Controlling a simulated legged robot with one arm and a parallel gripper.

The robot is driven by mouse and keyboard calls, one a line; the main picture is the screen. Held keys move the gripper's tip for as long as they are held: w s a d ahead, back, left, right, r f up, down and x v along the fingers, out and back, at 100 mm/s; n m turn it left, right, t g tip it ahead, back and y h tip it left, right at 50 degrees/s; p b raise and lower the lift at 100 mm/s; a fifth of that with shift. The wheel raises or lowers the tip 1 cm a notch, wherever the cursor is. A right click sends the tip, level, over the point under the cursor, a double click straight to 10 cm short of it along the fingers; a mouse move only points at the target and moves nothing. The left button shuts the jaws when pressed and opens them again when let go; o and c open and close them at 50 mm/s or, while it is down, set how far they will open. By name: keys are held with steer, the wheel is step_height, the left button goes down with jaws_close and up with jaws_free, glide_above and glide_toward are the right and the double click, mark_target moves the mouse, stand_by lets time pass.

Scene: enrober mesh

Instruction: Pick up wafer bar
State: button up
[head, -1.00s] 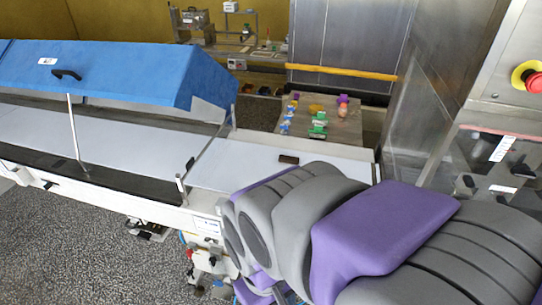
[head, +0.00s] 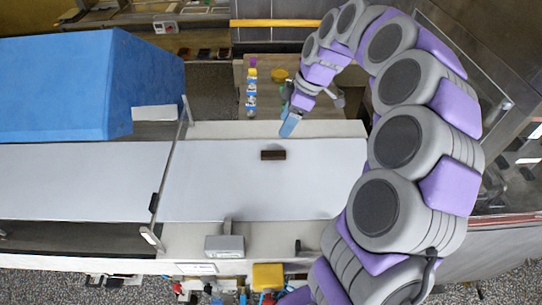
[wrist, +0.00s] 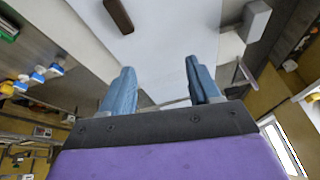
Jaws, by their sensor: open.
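The wafer bar (head: 273,155) is a small dark brown block lying on the pale conveyor belt (head: 220,195) in the head view. In the wrist view the wafer bar (wrist: 118,15) shows at the top, left of centre, beyond the fingertips. My gripper (head: 289,125) is above the belt's far edge, up and to the right of the bar, pointing down. In the wrist view my gripper (wrist: 160,78) has its two blue fingers apart with nothing between them. It does not touch the bar.
A blue hood (head: 80,85) covers the belt's left part. A metal post and rail (head: 172,165) stand left of the bar. A grey box (head: 225,246) sits on the near edge. A bottle (head: 251,95) stands on a table behind. The belt around the bar is clear.

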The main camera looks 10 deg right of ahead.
steer(key=w+d+f+n, duration=0.1)
steer(key=w+d+f, duration=0.3)
steer(key=w+d, duration=0.15)
steer(key=b, duration=0.1)
glide_toward(273, 153)
steer(key=f, duration=0.1)
steer(key=f+b, duration=0.1)
steer(key=f, duration=0.1)
steer(key=shift+s+d+f+n+b, duration=0.1)
steer(key=shift+s+d+n+b, duration=0.05)
steer(key=shift+s+n+b, duration=0.2)
steer(key=shift+a+f, duration=0.25)
steer(key=shift+a, duration=0.3)
steer(key=a+f, duration=0.1)
steer(key=a+f+b, duration=0.1)
steer(key=f, duration=0.1)
steer(key=shift+w+a+f, duration=0.1)
steer(key=shift+w+f, duration=0.15)
steer(key=shift+w, duration=0.15)
steer(key=shift+f, duration=0.45)
steer(key=c, duration=0.9)
